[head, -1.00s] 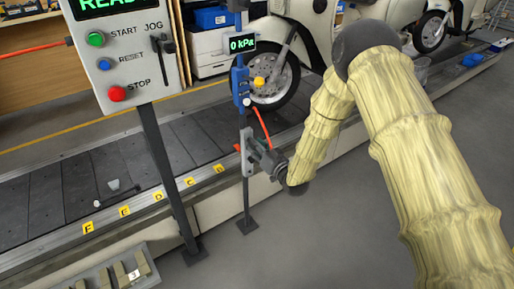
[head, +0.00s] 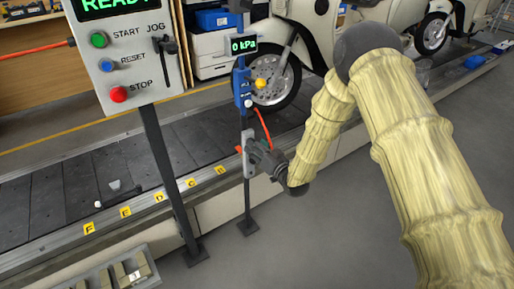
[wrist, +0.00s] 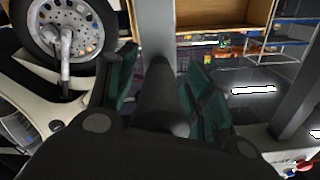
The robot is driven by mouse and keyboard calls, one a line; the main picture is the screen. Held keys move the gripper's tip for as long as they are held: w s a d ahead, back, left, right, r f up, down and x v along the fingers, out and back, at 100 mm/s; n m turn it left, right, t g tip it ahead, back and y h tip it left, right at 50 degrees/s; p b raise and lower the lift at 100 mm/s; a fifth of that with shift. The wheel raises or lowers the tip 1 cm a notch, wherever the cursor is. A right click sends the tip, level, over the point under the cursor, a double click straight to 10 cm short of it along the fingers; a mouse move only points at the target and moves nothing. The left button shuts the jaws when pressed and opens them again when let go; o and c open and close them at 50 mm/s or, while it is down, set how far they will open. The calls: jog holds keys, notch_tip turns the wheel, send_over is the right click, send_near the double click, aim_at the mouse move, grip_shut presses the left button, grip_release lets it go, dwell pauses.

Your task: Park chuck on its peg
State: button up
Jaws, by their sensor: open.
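My gripper (head: 262,156) is at the grey plate (head: 249,153) on the post below the blue gauge unit (head: 243,88). In the wrist view its two green-padded fingers (wrist: 160,95) are open, one on each side of a dark cylinder (wrist: 160,85). The cylinder looks like the chuck, and it points at the grey post (wrist: 155,25). Gaps show between it and both pads. An orange hose (head: 265,128) runs from the blue unit down to my gripper. The peg is hidden, so I cannot tell how the chuck sits on it.
A control panel (head: 125,65) on a dark post stands left of the gauge post. The slat conveyor (head: 60,190) runs behind, with a cream scooter's wheel (head: 277,82) close to the post. A tray of blocks (head: 112,277) is at bottom left. The floor at right is clear.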

jog(key=v, duration=1.2)
jog(key=s+d+f+m+g+h, duration=0.2)
jog(key=s+d+f+g+h, duration=0.3)
jog(key=s+f, duration=0.7)
jog(key=s+d+f+g+h, duration=0.2)
jog(key=s+d+f+g, duration=0.15)
jog(key=s+f, duration=0.4)
jog(key=s+d+f+g+h, duration=0.2)
jog(key=s+d+f, duration=0.3)
jog(key=s, duration=0.5)
jog(key=s+d+m+g+h, duration=0.1)
jog(key=s+d+g, duration=0.1)
jog(key=s, duration=0.6)
jog(key=s+d+g, duration=0.2)
jog(key=s+d, duration=0.1)
jog(key=s, duration=0.5)
notch_tip(320, 180, up, 15)
jog(key=p, duration=1.5)
jog(key=shift+h+p, duration=0.3)
